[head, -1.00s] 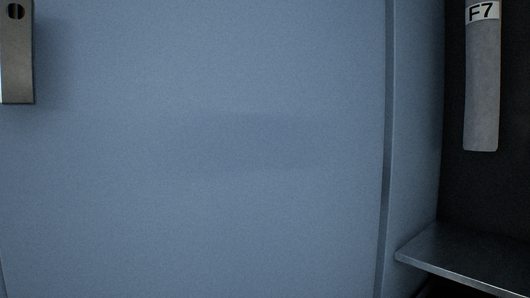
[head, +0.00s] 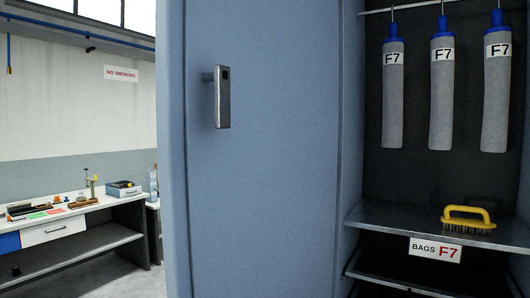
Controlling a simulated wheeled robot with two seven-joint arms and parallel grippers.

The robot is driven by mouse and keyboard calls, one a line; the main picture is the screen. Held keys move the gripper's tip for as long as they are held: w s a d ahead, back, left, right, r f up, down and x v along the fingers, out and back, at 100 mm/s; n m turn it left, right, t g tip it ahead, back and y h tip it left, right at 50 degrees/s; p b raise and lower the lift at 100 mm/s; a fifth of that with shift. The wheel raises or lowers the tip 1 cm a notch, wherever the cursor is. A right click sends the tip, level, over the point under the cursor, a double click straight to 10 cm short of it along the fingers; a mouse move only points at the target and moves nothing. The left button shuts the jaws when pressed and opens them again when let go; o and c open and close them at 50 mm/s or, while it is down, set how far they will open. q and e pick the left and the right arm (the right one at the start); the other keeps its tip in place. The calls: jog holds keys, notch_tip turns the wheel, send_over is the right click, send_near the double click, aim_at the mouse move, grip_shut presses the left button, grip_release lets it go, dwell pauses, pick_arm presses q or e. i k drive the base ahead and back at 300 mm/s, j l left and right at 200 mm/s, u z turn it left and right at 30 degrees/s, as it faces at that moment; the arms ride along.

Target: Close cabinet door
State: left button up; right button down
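The blue-grey cabinet door (head: 262,190) fills the middle of the head view and stands open. A grey metal handle (head: 221,97) is on its upper part, toward the door's left edge. To its right is the open cabinet, with a dark interior (head: 412,178) and a grey metal shelf (head: 400,220). Neither of my grippers is in the view, so I cannot see their state.
Several grey bags labelled F7 (head: 441,95) hang from a rail in the cabinet. A yellow-handled brush (head: 467,215) lies on the shelf above a "BAGS F7" label (head: 435,249). At left, a workbench (head: 80,208) with small items stands by the wall; some floor shows there.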

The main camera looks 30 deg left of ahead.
aim_at(247, 208)
jog(key=j+z, duration=0.15)
jog(key=j, duration=0.45)
jog(key=j+z, duration=0.15)
jog(key=j, duration=0.45)
jog(key=k+j+z, duration=0.1)
jog(key=j, duration=0.5)
jog(key=k+j+z, duration=0.15)
jog(key=j, duration=0.4)
